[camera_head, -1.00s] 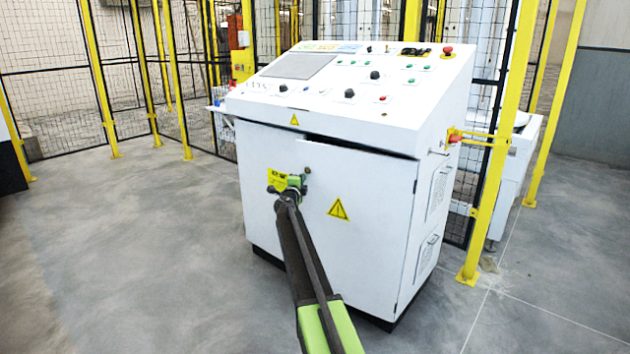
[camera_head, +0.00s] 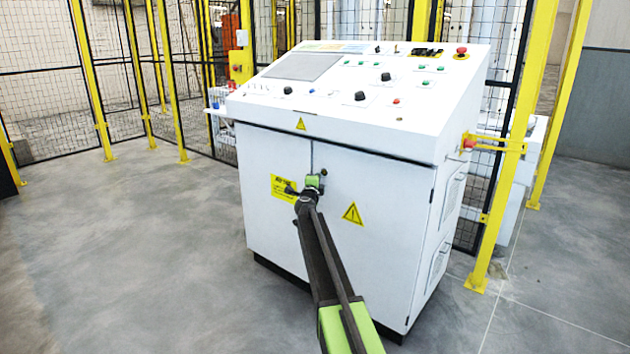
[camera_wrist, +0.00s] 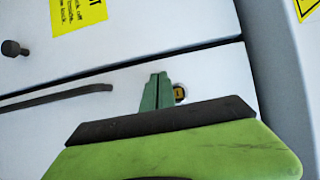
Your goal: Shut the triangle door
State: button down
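The triangle door (camera_head: 395,215) is the right-hand door of the white cabinet and bears a yellow warning triangle (camera_head: 352,214). In the head view it looks flush with the left door (camera_head: 262,155), with only a thin seam between them. My gripper (camera_head: 315,181) is at the door's upper left edge, near the seam. In the wrist view its green fingers (camera_wrist: 160,80) are together and empty, over the triangle door (camera_wrist: 222,78) beside a brass lock (camera_wrist: 180,93). Whether the fingertips touch the door is hard to tell.
The sloped control console (camera_head: 340,100) overhangs the doors. A dark knob (camera_wrist: 13,48) and yellow label (camera_wrist: 78,12) are on the left door. A yellow post (camera_head: 505,180) stands close to the cabinet's right side. The floor (camera_head: 130,260) to the left is clear.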

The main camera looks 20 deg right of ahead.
jog(key=s+a, duration=0.6)
jog(key=a, duration=0.6)
jog(key=shift+s+a, duration=0.15)
jog(key=shift+s, duration=0.2)
